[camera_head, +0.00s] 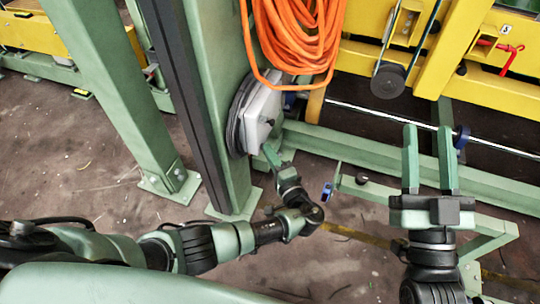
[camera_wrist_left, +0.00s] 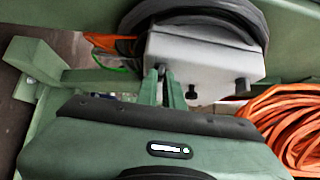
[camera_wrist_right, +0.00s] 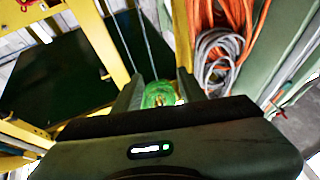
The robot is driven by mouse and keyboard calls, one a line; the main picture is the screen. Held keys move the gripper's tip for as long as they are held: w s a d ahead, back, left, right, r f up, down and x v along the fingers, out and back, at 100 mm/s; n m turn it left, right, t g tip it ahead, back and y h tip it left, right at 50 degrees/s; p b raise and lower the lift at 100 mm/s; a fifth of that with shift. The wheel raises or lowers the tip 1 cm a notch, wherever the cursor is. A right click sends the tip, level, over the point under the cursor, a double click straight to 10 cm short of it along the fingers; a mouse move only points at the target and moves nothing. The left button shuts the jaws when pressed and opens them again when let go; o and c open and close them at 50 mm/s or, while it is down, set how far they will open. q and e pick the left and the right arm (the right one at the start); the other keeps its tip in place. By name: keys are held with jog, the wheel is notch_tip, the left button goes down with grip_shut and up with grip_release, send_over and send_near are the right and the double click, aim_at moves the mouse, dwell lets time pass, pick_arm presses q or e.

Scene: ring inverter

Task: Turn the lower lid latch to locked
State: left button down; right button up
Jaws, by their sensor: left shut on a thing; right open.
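A light grey box (camera_head: 262,112) with a round dark back is mounted on the side of the green post. In the left wrist view the box (camera_wrist_left: 205,52) shows small dark knob-like latches on its edge, one (camera_wrist_left: 191,91) near the middle and one (camera_wrist_left: 242,86) to the right. My left gripper (camera_head: 270,153) is at the box's lower edge. In the left wrist view its fingers (camera_wrist_left: 166,76) are closed together on a small dark latch, mostly hidden between the tips. Its turn position cannot be told. My right gripper (camera_head: 429,132) is open and empty, away from the box.
An orange hose coil (camera_head: 295,35) hangs just above the box. The green post (camera_head: 205,80) stands left of it. Green floor rails (camera_head: 370,150) and a yellow frame (camera_head: 450,50) are to the right. A green object (camera_wrist_right: 160,94) shows beyond my right fingers.

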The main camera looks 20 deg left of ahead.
pick_arm(q)
jog(key=shift+a, duration=0.35)
pick_arm(e)
jog(key=shift+s+r+t, duration=0.3)
jog(key=shift+r+t, duration=0.1)
jog(key=shift+r, duration=0.15)
pick_arm(q)
jog(key=c, duration=1.5)
grip_release()
jog(key=shift+r, duration=0.1)
jog(key=shift+c, duration=0.2)
pick_arm(e)
jog(key=shift+a, duration=0.1)
jog(key=shift+w, duration=0.1)
pick_arm(q)
jog(key=shift+d, duration=0.15)
jog(key=p+v, duration=0.1)
jog(key=v, duration=0.6)
jog(key=shift+s+d+f, duration=0.2)
jog(key=shift+s+d, duration=0.05)
pick_arm(e)
jog(key=f+g, duration=0.1)
jog(key=w+f+g, duration=0.1)
jog(key=f, duration=0.1)
jog(key=f+g+h, duration=0.1)
jog(key=shift+w+f, duration=0.3)
jog(key=shift+w, duration=0.1)
